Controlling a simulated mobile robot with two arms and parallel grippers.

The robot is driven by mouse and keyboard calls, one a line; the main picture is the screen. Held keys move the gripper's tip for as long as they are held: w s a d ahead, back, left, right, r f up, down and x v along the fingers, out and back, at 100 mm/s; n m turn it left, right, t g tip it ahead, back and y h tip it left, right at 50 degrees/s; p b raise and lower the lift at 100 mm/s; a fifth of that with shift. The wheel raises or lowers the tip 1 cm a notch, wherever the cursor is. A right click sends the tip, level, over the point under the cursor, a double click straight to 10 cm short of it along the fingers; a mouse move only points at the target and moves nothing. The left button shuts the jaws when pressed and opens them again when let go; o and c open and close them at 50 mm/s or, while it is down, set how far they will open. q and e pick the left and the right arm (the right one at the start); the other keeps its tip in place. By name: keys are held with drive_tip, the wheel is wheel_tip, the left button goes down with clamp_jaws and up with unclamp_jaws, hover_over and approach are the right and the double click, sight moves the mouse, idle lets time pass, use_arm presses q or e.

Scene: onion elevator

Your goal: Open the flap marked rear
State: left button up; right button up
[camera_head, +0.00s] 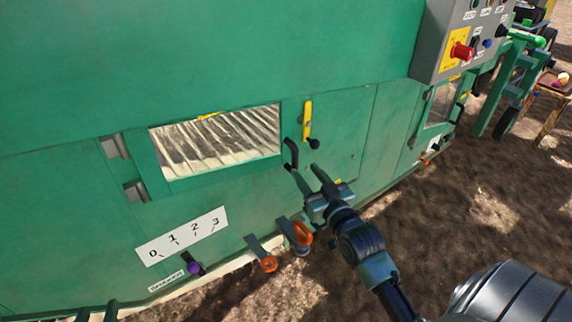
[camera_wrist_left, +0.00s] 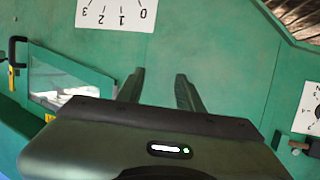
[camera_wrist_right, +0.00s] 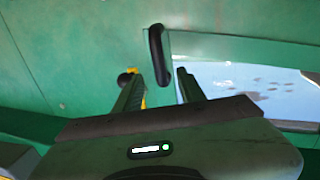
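A green flap with a clear window (camera_head: 163,165) stands in the machine's side, with grey hinges on its left and a black handle (camera_head: 291,153) at its right edge. It looks shut. I cannot read a rear marking on it. My right gripper (camera_head: 308,177) is open just below the handle. In the right wrist view the handle (camera_wrist_right: 158,55) lies just beyond and between the open fingertips (camera_wrist_right: 157,82); I see no grip on it. My left gripper (camera_head: 97,312) shows only its fingertips at the bottom left; its wrist view shows the fingers (camera_wrist_left: 158,80) open and empty before a green panel.
A yellow lever (camera_head: 308,120) sits right of the handle. Below are a 0–3 scale (camera_head: 182,236), a purple knob (camera_head: 194,268) and orange-ended levers (camera_head: 268,263). Another windowed flap (camera_head: 440,103) and a grey control box (camera_head: 440,45) are at right. Brown ground is open at lower right.

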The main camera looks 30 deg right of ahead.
sight(297, 160)
drive_tip(key=w, duration=0.2)
drive_tip(key=w+b, duration=0.1)
drive_tip(key=w, duration=0.1)
drive_tip(key=w+d, duration=0.1)
drive_tip(key=w, duration=0.1)
drive_tip(key=shift+w+b, duration=0.2)
drive_tip(key=shift+b, duration=0.1)
use_arm(q)
wheel_tip(297, 160, up, 9)
drive_tip(key=w+d+t+h, duration=0.1)
drive_tip(key=t, duration=0.4)
drive_tip(key=shift+d+h, duration=0.35)
drive_tip(key=shift+h, duration=0.05)
use_arm(e)
drive_tip(key=shift+w, duration=0.5)
use_arm(q)
drive_tip(key=shift+w, duration=0.1)
use_arm(e)
clamp_jaws()
